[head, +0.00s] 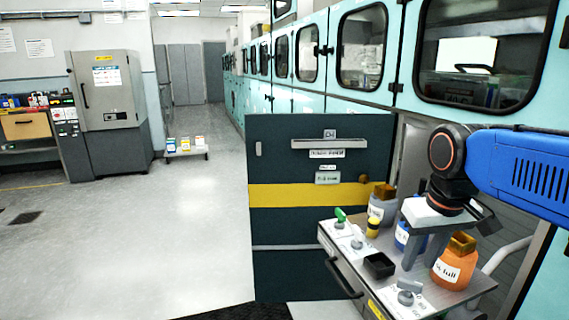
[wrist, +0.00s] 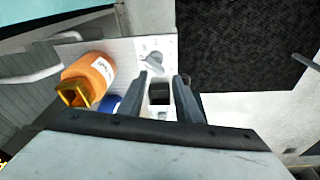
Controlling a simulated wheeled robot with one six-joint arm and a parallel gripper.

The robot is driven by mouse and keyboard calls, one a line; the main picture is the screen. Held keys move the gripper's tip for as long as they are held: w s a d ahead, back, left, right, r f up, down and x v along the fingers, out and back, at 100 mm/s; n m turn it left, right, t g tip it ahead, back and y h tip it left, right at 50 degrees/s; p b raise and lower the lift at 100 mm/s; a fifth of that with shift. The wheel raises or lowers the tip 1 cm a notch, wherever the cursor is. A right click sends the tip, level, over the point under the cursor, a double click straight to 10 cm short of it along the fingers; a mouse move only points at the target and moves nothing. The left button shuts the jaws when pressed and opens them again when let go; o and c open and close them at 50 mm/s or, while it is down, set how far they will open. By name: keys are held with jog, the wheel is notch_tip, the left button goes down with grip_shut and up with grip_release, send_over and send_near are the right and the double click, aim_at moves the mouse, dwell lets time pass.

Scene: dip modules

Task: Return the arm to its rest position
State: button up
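My arm (head: 520,165) reaches in from the right side of the head view, with its wrist pointing down over a small cart top. My gripper (wrist: 164,78) shows in the wrist view with its two dark fingers apart and nothing held between them. In the head view the gripper (head: 422,256) hangs over the cart, between the orange bottle and the black open box. One finger is partly hidden there. A black box (head: 380,265) lies below and beyond the fingers; it also shows in the wrist view (wrist: 160,92).
A dark cabinet door (head: 290,225) stands behind. The floor at left is open.

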jog(key=s+d+f+m+t, duration=0.1)
jog(key=s+f+t, duration=0.1)
jog(key=s+f, duration=0.7)
jog(key=shift+s+f, duration=0.3)
jog(key=shift+f, duration=0.15)
